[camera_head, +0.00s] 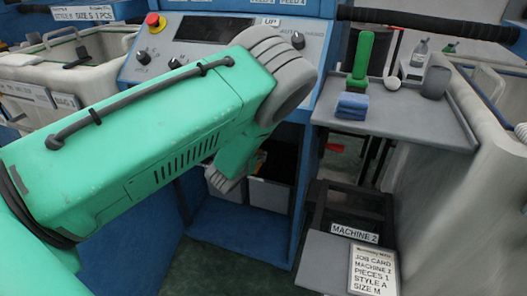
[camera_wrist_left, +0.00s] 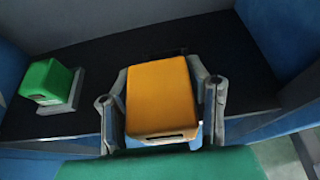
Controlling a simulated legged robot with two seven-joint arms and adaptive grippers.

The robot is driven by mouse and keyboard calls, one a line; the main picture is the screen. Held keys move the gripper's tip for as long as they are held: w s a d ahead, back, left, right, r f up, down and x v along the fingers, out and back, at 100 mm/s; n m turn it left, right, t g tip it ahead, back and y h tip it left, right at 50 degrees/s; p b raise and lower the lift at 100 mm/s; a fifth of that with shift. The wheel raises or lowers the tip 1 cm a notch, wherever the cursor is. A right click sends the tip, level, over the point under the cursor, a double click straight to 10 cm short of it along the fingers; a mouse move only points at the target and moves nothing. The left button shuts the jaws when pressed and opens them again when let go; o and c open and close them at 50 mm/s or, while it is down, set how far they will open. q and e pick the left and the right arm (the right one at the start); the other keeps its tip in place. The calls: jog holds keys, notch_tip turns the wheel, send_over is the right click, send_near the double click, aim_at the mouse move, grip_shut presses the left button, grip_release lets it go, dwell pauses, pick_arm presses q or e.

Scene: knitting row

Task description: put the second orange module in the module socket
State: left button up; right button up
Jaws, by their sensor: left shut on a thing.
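In the left wrist view my left gripper (camera_wrist_left: 162,98) is shut on an orange module (camera_wrist_left: 160,90), with one grey finger on each side of it. The module is over a dark surface (camera_wrist_left: 110,55); I cannot tell whether it touches that surface. A green module (camera_wrist_left: 46,80) sits on a grey base (camera_wrist_left: 74,98) to the left, apart from the gripper. Any socket under the orange module is hidden by it. In the head view my green left arm crosses the picture and hides most of the gripper. My right gripper is in neither view.
Blue walls stand on both sides of the dark surface. In the head view a grey shelf (camera_head: 410,125) at the right holds a green-handled brush (camera_head: 361,60), a folded blue cloth (camera_head: 352,105) and bottles. A control panel (camera_head: 185,45) is behind my arm.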

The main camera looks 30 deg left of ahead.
pick_arm(q)
jog(key=w, duration=0.2)
jog(key=w+a+b, duration=0.1)
jog(key=w, duration=0.5)
jog(key=shift+a, duration=0.25)
jog(key=shift+w+f+b, duration=0.1)
jog(key=shift+w+b, duration=0.05)
jog(key=shift+b, duration=0.15)
notch_tip(320, 180, down, 3)
jog(key=shift+a+f+b, duration=0.1)
jog(key=shift+f+b, duration=0.1)
jog(key=shift+b, duration=0.4)
jog(key=shift+r, duration=0.1)
jog(key=o, duration=1.2)
